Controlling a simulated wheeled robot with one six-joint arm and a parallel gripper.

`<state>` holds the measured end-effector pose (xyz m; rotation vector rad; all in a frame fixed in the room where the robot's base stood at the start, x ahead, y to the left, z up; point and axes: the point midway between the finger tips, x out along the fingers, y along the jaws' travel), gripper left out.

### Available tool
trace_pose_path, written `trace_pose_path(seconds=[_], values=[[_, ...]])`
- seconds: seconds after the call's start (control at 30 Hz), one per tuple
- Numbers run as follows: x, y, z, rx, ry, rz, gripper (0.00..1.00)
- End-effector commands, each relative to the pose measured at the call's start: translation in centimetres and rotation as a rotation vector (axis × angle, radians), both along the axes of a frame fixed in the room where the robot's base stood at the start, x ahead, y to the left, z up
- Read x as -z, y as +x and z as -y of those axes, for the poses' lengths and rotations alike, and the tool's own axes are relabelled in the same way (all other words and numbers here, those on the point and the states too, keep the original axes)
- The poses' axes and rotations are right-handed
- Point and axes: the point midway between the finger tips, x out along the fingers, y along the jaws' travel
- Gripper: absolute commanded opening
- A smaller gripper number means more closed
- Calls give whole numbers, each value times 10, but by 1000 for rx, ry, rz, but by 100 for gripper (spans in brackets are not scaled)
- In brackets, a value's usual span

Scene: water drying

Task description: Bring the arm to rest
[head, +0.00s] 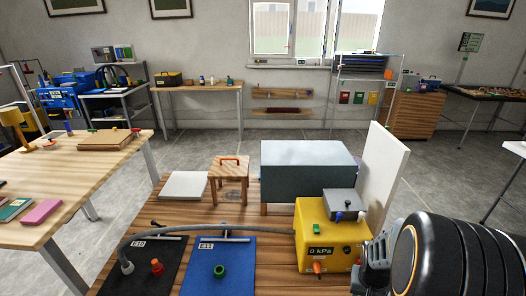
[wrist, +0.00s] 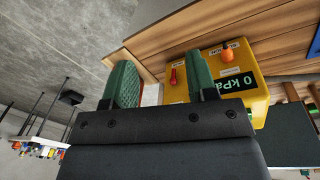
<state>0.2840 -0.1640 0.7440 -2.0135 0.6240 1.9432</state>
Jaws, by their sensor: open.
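My gripper (wrist: 162,82) shows in the wrist view, with its two green ribbed fingers apart and nothing seen held between them. My dark, ribbed arm (head: 445,255) fills the lower right corner of the head view, right of the yellow box; the fingers cannot be made out there. The yellow box (head: 313,231) stands on the wooden table and its display reads 0 kPa. It also shows in the wrist view (wrist: 260,95), beyond and to the right of the fingers, with a red and an orange knob. I cannot tell the exact gap between fingers and box.
On the wooden table (head: 270,277) are a blue mat (head: 225,280) with a green ring (head: 219,271), a black mat (head: 135,280), a grey hose, a small stool (head: 231,172) and a large grey block (head: 305,170). A white upright panel (head: 386,170) stands near my arm.

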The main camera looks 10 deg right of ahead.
Motion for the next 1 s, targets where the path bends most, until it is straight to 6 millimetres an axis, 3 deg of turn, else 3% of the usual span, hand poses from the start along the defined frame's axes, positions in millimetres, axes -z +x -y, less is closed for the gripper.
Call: trace_pose_path(seconds=[0.03, 0.1, 0.3, 0.4, 0.6, 1.0], values=[[-52, 5, -20, -61, 12, -4, 52], [-97, 8, -49, -136, 40, -9, 52], [-203, 13, -115, -318, 68, 98, 52], [-240, 18, -136, -399, 51, 187, 52], [-279, 18, -162, -504, 36, 272, 52], [-281, 18, -168, -528, 38, 275, 52]])
